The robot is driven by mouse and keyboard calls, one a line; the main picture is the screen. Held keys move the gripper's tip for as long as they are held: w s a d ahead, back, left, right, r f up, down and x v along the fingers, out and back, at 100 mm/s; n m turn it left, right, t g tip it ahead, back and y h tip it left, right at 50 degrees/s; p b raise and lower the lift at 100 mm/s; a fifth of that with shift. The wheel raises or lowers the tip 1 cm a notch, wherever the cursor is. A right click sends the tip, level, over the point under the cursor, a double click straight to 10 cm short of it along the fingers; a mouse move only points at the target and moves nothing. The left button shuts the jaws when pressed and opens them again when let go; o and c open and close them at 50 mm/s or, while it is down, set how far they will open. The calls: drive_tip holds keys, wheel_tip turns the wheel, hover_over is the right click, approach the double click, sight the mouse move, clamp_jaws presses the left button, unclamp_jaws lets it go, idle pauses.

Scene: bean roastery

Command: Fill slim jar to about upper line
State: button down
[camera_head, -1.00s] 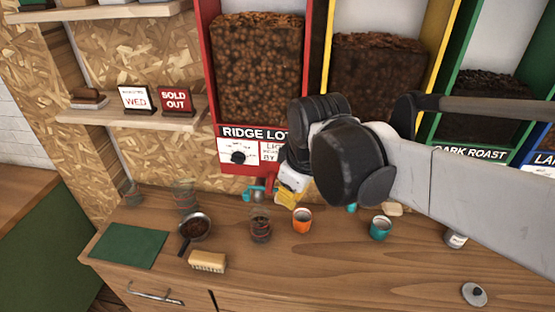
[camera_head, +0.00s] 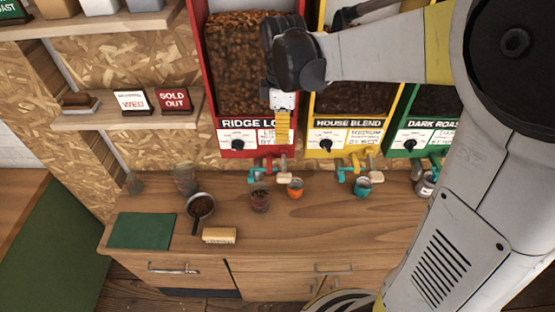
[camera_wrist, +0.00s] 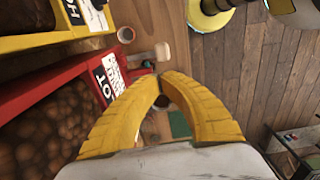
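A small glass jar (camera_head: 260,201) with dark beans in it stands on the counter below the red RIDGE LOT dispenser (camera_head: 205,85). Faint reddish marks show on it, but I cannot read its fill level against them. Two empty-looking clear glass jars, one taller (camera_head: 185,179) and one smaller (camera_head: 134,184), stand at the back left; I cannot tell for sure which jar is the slim one. The red dispenser's spout (camera_head: 262,172) is above and behind the bean jar. My gripper (camera_head: 283,140) is raised before the dispenser's label, yellow fingertips together (camera_wrist: 161,77), holding nothing visible.
An orange cup (camera_head: 295,188) and a teal cup (camera_head: 363,187) stand right of the bean jar. The yellow HOUSE BLEND dispenser (camera_head: 316,110) is adjacent. The front counter is mostly clear.

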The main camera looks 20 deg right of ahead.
sight(281, 174)
drive_tip(key=shift+f, duration=0.1)
wheel_tip(281, 174, down, 14)
drive_tip(key=shift+r, duration=0.1)
idle(0.4)
